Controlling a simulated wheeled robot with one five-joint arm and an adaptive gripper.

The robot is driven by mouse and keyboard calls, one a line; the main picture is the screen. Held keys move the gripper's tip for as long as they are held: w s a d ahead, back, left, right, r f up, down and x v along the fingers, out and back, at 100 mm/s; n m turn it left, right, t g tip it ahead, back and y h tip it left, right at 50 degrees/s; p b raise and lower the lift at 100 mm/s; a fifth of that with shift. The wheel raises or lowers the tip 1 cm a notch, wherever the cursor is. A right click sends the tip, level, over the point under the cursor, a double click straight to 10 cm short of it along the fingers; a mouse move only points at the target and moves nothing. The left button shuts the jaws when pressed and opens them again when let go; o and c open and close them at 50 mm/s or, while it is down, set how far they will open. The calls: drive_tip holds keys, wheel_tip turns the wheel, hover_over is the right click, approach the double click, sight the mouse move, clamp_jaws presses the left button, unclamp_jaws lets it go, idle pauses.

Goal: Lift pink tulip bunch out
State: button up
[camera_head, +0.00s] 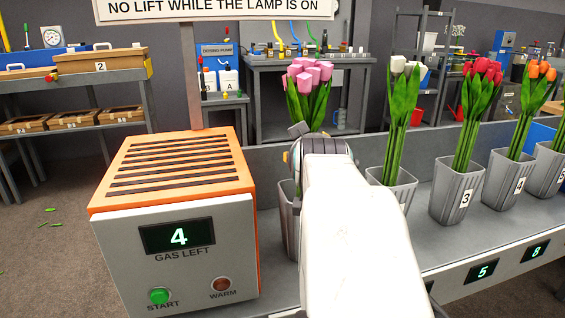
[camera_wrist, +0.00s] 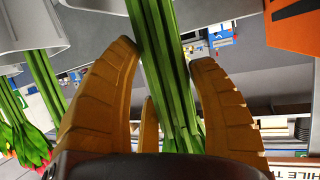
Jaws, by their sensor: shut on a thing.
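The pink tulip bunch (camera_head: 308,80) stands upright behind my arm, pink heads on top and green leaves below. My gripper (camera_wrist: 165,60) is shut on its green stems (camera_wrist: 172,70), with yellow-brown ridged fingers on both sides. In the head view my gripper (camera_head: 300,135) is mostly hidden by my white wrist. A grey ribbed pot (camera_head: 287,215) shows below, largely covered by my arm. I cannot tell whether the stem ends are inside it. A sign (camera_head: 215,8) reads "NO LIFT WHILE THE LAMP IS ON". The WARM lamp (camera_head: 223,284) is dull red-brown and looks unlit.
An orange-topped box (camera_head: 176,165) stands close on the left, its display (camera_head: 178,237) showing 4 above "GAS LEFT", with a green START button (camera_head: 159,296). Pots of white (camera_head: 391,185), red (camera_head: 458,187) and orange (camera_head: 508,178) tulips line the bench on the right.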

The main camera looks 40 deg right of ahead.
drive_tip(key=c, duration=0.5)
wheel_tip(320, 180, up, 8)
drive_tip(key=p, duration=0.4)
drive_tip(key=shift+r, duration=0.15)
drive_tip(key=shift+c, duration=0.3)
drive_tip(key=shift+r+p, duration=0.9)
drive_tip(key=shift+p, duration=0.4)
